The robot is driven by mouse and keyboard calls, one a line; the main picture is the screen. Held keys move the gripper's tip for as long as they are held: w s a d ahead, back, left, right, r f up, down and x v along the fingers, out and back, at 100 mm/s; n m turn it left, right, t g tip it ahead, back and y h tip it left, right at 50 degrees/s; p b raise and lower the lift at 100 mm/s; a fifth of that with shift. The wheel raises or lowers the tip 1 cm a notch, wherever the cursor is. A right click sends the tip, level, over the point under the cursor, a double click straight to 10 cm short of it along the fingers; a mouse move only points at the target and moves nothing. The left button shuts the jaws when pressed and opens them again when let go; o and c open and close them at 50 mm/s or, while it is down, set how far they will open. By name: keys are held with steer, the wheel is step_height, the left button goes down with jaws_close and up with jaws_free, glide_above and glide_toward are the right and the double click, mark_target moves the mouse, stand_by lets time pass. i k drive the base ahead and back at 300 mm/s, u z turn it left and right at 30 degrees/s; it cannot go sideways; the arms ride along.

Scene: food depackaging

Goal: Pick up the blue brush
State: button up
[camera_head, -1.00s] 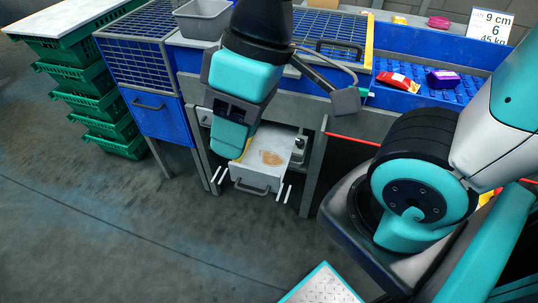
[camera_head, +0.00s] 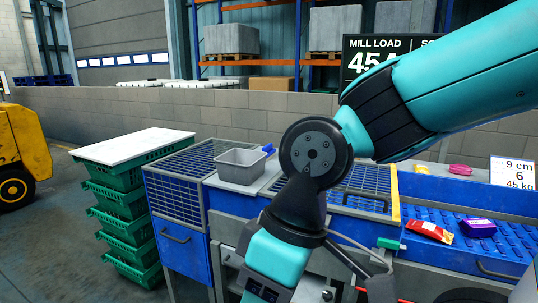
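A small blue piece (camera_head: 268,149) shows at the right rear edge of the grey bin, beside my arm's round joint. It may be the handle of the blue brush, but it is too small to be sure. The grey bin (camera_head: 241,170) stands on the blue bench, left of my arm. My arm comes in from the upper right, bends at the joint and runs down out of the bottom of the picture. My gripper's fingertips are not in view.
Blue cabinets with wire grids (camera_head: 185,170) flank the bin. A blue trough (camera_head: 465,235) at right holds a red packet (camera_head: 429,231) and a purple box (camera_head: 478,227). A stack of green crates (camera_head: 122,200) with a white lid stands at left. A block wall (camera_head: 130,115) runs behind.

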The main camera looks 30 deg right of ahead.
mark_target(271, 151)
steer(key=u, duration=0.45)
steer(key=k, duration=1.15)
steer(key=u, duration=0.7)
steer(key=i, duration=1.85)
steer(key=z, duration=0.3)
steer(key=i, duration=1.5)
steer(key=z, duration=1.05)
steer(key=i, duration=0.75)
steer(key=z, duration=1.5)
steer(key=i, duration=0.7)
steer(key=z, duration=0.55)
